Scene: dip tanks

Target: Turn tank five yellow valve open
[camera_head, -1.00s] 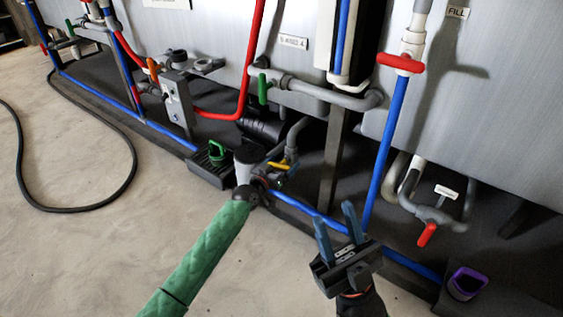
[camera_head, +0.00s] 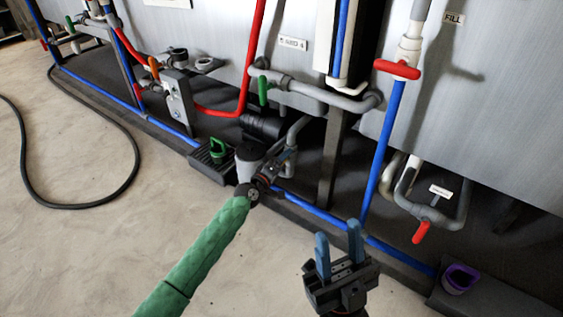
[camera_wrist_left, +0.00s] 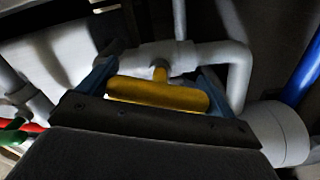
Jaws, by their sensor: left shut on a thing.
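The yellow valve handle (camera_wrist_left: 158,95) lies between the two blue fingers of my left gripper (camera_wrist_left: 155,88) in the left wrist view. The gripper is shut on it, and the handle runs crosswise, joined by a short stem to a grey pipe (camera_wrist_left: 190,56). In the head view my left gripper (camera_head: 287,162) is low by the grey pipe bend; the yellow handle is hidden there. My right gripper (camera_head: 339,258) is empty, its blue fingers apart and pointing up, above the floor at lower centre.
A red-handled valve (camera_head: 397,69) sits on the blue riser, another red handle (camera_head: 421,232) low at right. A green-handled valve (camera_head: 263,90) is above my left gripper. A green cup (camera_head: 218,148) and purple cup (camera_head: 461,279) stand along the base. Open floor lies at left.

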